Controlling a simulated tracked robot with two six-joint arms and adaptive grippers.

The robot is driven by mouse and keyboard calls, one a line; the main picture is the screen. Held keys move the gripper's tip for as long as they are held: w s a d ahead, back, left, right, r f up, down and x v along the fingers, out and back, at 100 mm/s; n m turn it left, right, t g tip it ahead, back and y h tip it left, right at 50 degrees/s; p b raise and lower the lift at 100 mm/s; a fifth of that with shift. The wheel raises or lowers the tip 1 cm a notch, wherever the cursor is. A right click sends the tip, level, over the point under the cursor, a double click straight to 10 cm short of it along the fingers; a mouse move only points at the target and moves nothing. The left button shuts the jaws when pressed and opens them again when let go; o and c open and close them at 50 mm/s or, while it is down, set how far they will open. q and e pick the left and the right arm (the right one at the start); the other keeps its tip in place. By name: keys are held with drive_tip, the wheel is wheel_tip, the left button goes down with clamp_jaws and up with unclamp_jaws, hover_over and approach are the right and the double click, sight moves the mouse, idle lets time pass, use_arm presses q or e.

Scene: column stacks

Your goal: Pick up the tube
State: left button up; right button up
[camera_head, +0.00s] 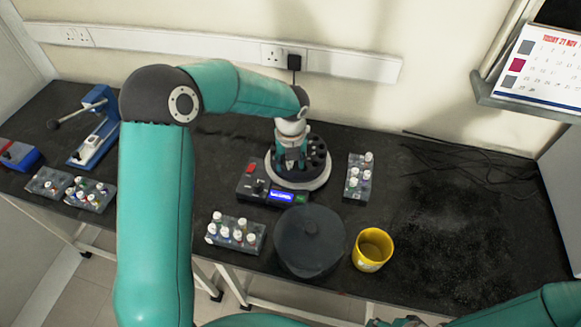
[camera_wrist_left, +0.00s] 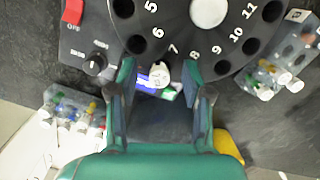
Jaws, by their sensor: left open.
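A tube with a white cap (camera_wrist_left: 160,74) stands at the near edge of the centrifuge's black numbered rotor, by the numbers 7 and 8. My left gripper (camera_wrist_left: 166,88) is open, with one finger on each side of the cap; I cannot tell whether they touch it. In the head view my left gripper (camera_head: 291,158) points down over the centrifuge (camera_head: 257,189), and the tube there is hidden behind it. The centrifuge has a red switch, a knob and a lit blue display. My right gripper is not in view; only part of that arm shows at the bottom right.
Racks of capped tubes stand in front of the centrifuge (camera_head: 258,244), to its right (camera_head: 351,190) and at the far left (camera_head: 98,204). A dark round lid (camera_head: 310,243) and a yellow cup (camera_head: 372,250) are near the front edge. The bench's right side is mostly clear, with cables behind.

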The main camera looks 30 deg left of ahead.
use_arm(q)
drive_tip(key=c, duration=0.8)
drive_tip(key=shift+r, duration=0.2)
